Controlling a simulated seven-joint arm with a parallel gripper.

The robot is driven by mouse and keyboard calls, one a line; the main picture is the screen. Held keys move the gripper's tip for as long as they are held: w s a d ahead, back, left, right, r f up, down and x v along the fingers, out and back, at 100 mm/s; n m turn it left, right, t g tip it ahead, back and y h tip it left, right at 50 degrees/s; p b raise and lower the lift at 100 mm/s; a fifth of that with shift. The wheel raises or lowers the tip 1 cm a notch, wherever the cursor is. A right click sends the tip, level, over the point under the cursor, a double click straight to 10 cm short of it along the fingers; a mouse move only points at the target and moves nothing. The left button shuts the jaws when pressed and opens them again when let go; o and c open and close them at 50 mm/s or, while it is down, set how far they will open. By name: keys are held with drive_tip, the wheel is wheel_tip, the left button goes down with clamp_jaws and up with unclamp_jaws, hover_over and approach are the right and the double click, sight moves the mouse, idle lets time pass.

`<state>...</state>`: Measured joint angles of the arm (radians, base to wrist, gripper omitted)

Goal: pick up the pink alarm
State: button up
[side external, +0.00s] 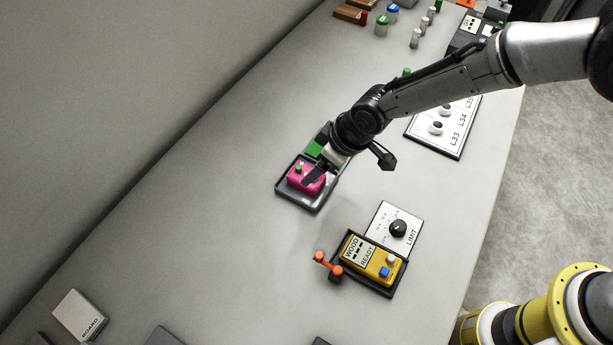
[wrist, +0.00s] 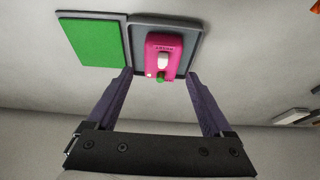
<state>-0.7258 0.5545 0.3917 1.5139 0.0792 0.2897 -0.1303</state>
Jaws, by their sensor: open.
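The pink alarm (side external: 305,177) sits in a dark grey tray (side external: 312,206) on the table. In the wrist view the pink alarm (wrist: 164,54) has a white part and a green button on it, and the grey tray (wrist: 189,31) surrounds it. My gripper (side external: 318,172) is right at the alarm in the side view, partly covering it. In the wrist view my gripper (wrist: 157,75) is open, with one finger on each side of the alarm's near end. I cannot tell whether the fingers touch it.
A green pad (wrist: 95,41) adjoins the tray. A yellow meter (side external: 373,262) in a dark tray, a LIMIT dial panel (side external: 396,228) and an orange-ended item (side external: 328,264) stand nearer the front. A white switch panel (side external: 443,126) lies to the right. The table left of the tray is clear.

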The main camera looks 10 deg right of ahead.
drive_tip(key=shift+s+x, duration=0.15)
drive_tip(key=shift+x, duration=1.15)
drive_tip(key=shift+s+x, duration=0.1)
drive_tip(key=shift+x, duration=1.2)
clamp_jaws()
